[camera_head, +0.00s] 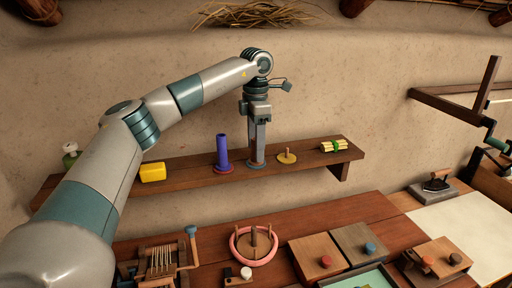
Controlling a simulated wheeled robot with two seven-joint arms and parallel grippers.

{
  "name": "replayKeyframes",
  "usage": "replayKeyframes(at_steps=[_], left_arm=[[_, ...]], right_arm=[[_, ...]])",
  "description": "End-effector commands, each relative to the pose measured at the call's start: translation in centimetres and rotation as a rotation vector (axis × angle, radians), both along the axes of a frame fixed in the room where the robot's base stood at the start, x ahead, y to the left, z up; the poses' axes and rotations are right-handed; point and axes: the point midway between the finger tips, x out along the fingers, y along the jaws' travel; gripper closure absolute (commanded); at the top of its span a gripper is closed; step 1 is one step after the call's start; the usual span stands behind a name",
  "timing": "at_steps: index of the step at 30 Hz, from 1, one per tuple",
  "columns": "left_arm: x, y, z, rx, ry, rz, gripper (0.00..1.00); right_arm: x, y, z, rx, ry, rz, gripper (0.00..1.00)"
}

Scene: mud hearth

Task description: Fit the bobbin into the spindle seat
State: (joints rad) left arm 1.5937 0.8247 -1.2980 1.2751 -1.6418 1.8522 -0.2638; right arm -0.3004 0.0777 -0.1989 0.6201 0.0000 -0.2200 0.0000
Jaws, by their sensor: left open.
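My left gripper (257,155) points straight down at the wall shelf, its fingertips just above or at a small round dark-blue and red base (257,165). It is open, though the gap between its fingers is hard to see from here. A tall purple-blue cylinder (222,150), which looks like the bobbin, stands upright on a reddish disc to the left of the gripper. A yellow disc with a short upright peg (287,158) lies to the right; I cannot tell which of these round bases is the spindle seat. My right gripper is not in view.
On the table below are a pink ring (234,250) around pegs, wooden boxes with knobs (312,260), and a flat iron (437,183).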

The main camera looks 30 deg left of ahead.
Motion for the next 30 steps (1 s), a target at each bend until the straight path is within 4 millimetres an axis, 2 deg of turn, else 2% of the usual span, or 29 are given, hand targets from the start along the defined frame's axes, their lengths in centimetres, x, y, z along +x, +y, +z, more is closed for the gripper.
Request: replayKeyframes(at_steps=[1,6,21,27,30], left_arm=[[-0.1,0.0,-0.5,0.001,0.003,-0.001,0.48],[0.0,0.0,-1.9,0.0,0.001,-0.001,0.48],[0.0,0.0,-2.1,0.0,0.0,0.0,0.48],[0.0,0.0,-2.1,0.0,0.0,0.0,0.92],[0.0,0.0,-2.1,0.0,0.0,-0.001,0.91]], right_arm=[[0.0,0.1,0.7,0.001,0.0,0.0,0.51],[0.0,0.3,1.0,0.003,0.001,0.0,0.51],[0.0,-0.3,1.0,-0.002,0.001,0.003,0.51],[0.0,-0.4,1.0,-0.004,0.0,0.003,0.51],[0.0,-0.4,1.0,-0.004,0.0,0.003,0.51]])
